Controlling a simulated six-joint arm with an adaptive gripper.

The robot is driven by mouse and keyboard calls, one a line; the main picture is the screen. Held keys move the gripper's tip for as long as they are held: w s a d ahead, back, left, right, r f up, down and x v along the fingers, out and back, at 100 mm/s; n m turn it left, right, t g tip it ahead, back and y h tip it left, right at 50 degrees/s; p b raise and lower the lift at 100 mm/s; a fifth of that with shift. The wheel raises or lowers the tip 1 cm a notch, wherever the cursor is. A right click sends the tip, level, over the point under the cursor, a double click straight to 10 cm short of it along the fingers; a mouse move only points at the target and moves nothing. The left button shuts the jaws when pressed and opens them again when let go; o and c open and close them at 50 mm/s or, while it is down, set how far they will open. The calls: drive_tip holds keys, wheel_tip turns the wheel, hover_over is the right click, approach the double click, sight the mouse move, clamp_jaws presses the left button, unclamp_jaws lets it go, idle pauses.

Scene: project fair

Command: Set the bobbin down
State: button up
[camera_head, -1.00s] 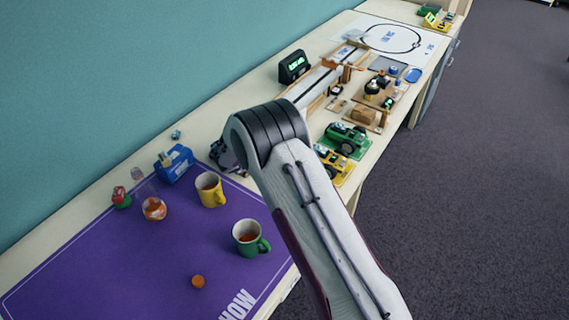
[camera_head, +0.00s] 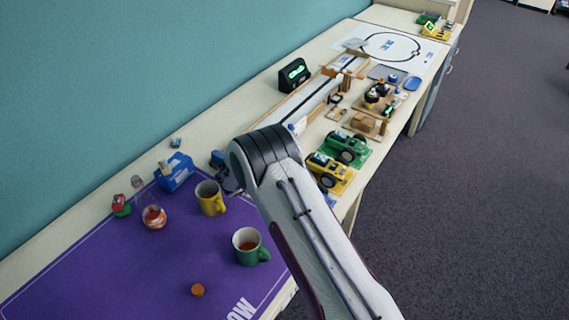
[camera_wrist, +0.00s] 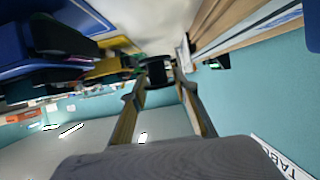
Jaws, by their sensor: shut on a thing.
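A dark bobbin (camera_wrist: 156,69) sits between the fingertips of my gripper (camera_wrist: 157,83) in the wrist view. The two fingers are shut on it, one on each side, and it is held out ahead of the palm. In the head view only a dark bit of my gripper (camera_head: 230,181) shows left of my arm's black joint, beside the yellow mug. The bobbin is hidden behind my arm there. I cannot tell how high it is above the table.
A yellow mug (camera_head: 210,198), a green-and-white mug (camera_head: 248,245) and an orange disc (camera_head: 197,290) stand on the purple mat (camera_head: 110,270). A blue box (camera_head: 174,172) is behind them. Green (camera_head: 345,147) and yellow (camera_head: 331,172) vehicles stand right of my arm.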

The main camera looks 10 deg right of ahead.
drive_tip(key=shift+f, duration=0.25)
drive_tip(key=shift+f, duration=1.85)
drive_tip(key=shift+f, duration=0.15)
drive_tip(key=o, duration=0.9)
drive_tip(key=shift+v, duration=3.85)
drive_tip(key=shift+w, duration=0.1)
